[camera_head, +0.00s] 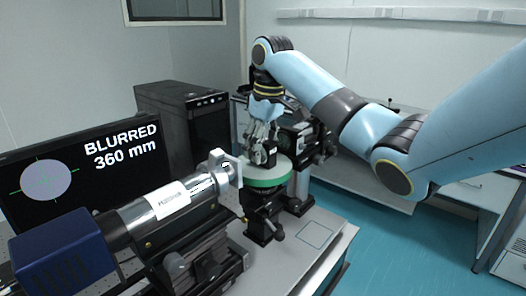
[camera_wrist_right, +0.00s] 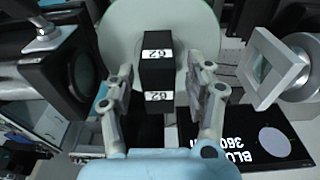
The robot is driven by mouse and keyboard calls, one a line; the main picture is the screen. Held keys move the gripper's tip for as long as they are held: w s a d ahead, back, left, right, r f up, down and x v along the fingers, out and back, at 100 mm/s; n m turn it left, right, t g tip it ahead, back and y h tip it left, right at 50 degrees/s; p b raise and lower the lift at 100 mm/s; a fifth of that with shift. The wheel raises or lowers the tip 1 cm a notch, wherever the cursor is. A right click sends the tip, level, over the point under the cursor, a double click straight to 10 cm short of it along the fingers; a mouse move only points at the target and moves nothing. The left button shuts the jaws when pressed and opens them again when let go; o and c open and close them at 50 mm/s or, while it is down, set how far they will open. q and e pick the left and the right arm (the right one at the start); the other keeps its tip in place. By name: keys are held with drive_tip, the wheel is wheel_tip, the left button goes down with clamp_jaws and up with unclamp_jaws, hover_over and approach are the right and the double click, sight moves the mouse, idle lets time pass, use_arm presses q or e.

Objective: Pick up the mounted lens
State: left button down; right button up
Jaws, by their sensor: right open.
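The mounted lens appears to be the black block (camera_wrist_right: 157,45) with white number labels. It stands on a pale round platform (camera_wrist_right: 118,22). In the head view the platform (camera_head: 284,172) has a green rim, and the dark block (camera_head: 269,157) is partly hidden by my gripper. My right gripper (camera_head: 262,146) points down over the platform. In the right wrist view the gripper's (camera_wrist_right: 160,85) fingers are open, one on each side of the block, with gaps visible. No glass shows on the block. My left gripper is not in view.
A silver cylinder (camera_head: 160,208) with a square frame (camera_head: 226,169) stands left of the platform. A dark optical unit (camera_head: 306,140) stands behind it. A monitor (camera_head: 50,165) reads "BLURRED 360 mm". The table corner (camera_head: 318,237) at front right is mostly clear.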

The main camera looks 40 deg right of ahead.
drive_tip(key=shift+s+a+r, duration=0.1)
drive_tip(key=shift+s, duration=0.05)
drive_tip(key=shift+c, duration=0.9)
drive_tip(key=shift+d, duration=0.2)
drive_tip(key=c, duration=0.7)
clamp_jaws()
drive_tip(key=shift+a, duration=0.1)
